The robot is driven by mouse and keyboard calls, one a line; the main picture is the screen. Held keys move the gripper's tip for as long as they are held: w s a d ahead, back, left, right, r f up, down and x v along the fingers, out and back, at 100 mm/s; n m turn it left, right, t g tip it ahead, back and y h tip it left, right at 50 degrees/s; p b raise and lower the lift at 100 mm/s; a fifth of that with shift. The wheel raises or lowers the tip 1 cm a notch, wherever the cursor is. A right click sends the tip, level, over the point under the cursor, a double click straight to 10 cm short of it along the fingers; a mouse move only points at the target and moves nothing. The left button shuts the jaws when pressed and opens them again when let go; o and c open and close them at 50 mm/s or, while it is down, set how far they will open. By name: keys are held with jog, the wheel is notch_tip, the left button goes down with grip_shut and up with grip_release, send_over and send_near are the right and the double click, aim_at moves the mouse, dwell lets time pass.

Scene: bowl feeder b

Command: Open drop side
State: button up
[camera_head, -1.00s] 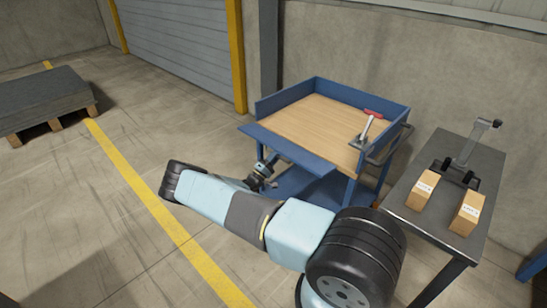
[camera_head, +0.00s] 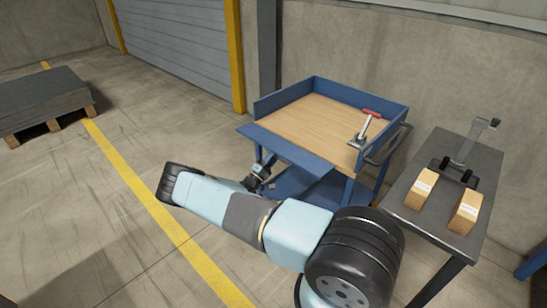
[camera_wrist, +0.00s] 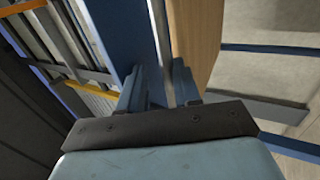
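The drop side (camera_head: 290,150) is the blue front panel of a blue cart with a wooden deck (camera_head: 310,122). It leans outward and down from the deck's front edge, nearly flat. The cart's other blue walls stand upright. My gripper (camera_head: 262,167) is low at the panel's outer edge, left of its middle, partly hidden by my arm. In the wrist view my fingers (camera_wrist: 163,80) are apart with a narrow gap between them. The blue panel (camera_wrist: 118,25) runs close beside the left finger, and the wooden deck (camera_wrist: 195,35) is at the right. Contact is unclear.
A red-handled tool (camera_head: 365,125) stands at the deck's right side. A grey bench (camera_head: 405,205) at right holds two boxes (camera_head: 422,190) and a clamp-like device (camera_head: 465,150). A pallet stack (camera_head: 45,100) stands far left. Floor left of the cart is clear.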

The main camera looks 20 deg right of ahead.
jog(key=v, duration=1.3)
jog(key=shift+d, duration=0.1)
jog(key=shift+c, duration=0.3)
